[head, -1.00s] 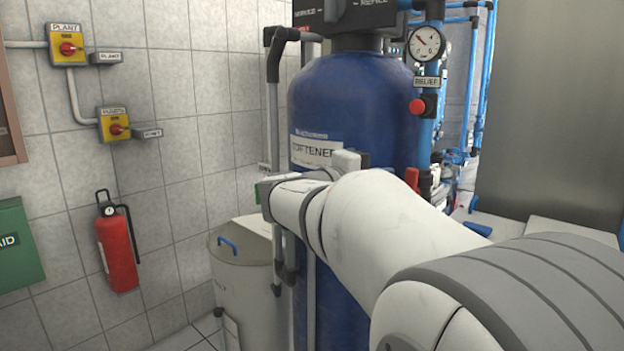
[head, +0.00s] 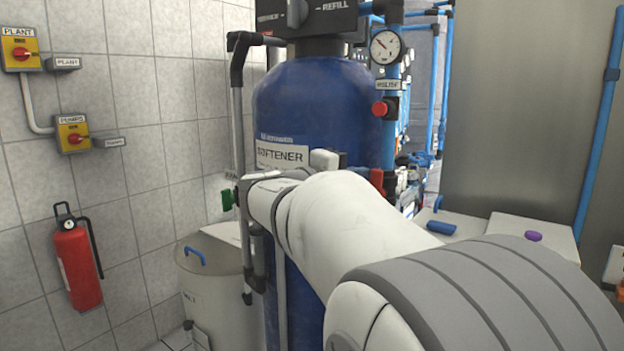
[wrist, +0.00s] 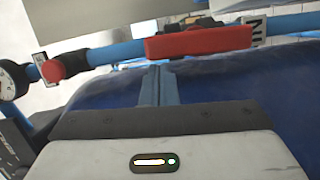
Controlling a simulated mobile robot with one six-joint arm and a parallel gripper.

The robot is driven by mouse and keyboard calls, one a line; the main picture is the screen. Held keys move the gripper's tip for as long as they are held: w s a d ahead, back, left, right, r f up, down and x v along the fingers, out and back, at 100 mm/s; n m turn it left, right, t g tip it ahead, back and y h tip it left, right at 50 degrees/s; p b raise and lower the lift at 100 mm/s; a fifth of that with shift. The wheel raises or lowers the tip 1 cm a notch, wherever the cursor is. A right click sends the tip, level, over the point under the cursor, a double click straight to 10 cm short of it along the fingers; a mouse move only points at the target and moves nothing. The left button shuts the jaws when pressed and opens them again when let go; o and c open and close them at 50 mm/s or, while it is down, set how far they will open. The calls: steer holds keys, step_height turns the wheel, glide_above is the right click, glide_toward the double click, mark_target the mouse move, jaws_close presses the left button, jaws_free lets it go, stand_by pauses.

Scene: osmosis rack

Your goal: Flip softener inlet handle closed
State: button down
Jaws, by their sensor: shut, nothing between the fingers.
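A red lever handle (wrist: 200,40) lies across the upper middle of the wrist view, along a blue pipe. A white tag (wrist: 258,27) at its right end reads upside down, apparently "IN". In the head view the red handle (head: 377,180) shows just right of the blue softener tank (head: 320,105), partly hidden by my arm. My gripper (wrist: 158,69) is shut and empty. In the wrist view its tips point at the handle's left part, just below it; I cannot tell whether they touch. In the head view my gripper's fingers are hidden.
A pressure gauge (head: 385,47) and red relief knob (head: 380,109) sit on the pipe above the handle; the knob (wrist: 53,70) also shows in the wrist view. A pale bin (head: 212,295) stands left of the tank. A metal panel (head: 520,110) is at right.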

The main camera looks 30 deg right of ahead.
mark_target(380, 180)
steer(key=shift+s+d+m+b, duration=0.1)
steer(key=shift+s+m+b, duration=0.1)
steer(key=shift+m+b, duration=0.45)
steer(key=s+m+b, duration=0.1)
steer(key=m+b, duration=0.1)
steer(key=b, duration=0.1)
steer(key=s+m+y+b, duration=0.1)
steer(key=b, duration=0.2)
steer(key=s+d+m+y+b, duration=0.1)
steer(key=m+b, duration=0.1)
steer(key=b, duration=0.1)
steer(key=shift+d+r+m+t+b, duration=0.1)
steer(key=shift+m+t+b, duration=0.2)
steer(key=shift+m+b, duration=0.05)
steer(key=m+b, duration=0.1)
steer(key=s+m+b, duration=0.1)
steer(key=b, duration=0.1)
steer(key=shift+d+t+y, duration=0.25)
steer(key=shift+t+y, duration=0.05)
steer(key=s+m+b, duration=0.1)
steer(key=b, duration=0.1)
steer(key=s+f+m+t+b, duration=0.1)
steer(key=m+b, duration=0.1)
steer(key=shift+d+f+y+b, duration=0.15)
steer(key=shift+d+y+b, duration=0.15)
steer(key=shift+d, duration=0.05)
steer(key=shift+s+d+f+b, duration=0.1)
steer(key=shift+s+f+b, duration=0.05)
steer(key=shift+b, duration=0.15)
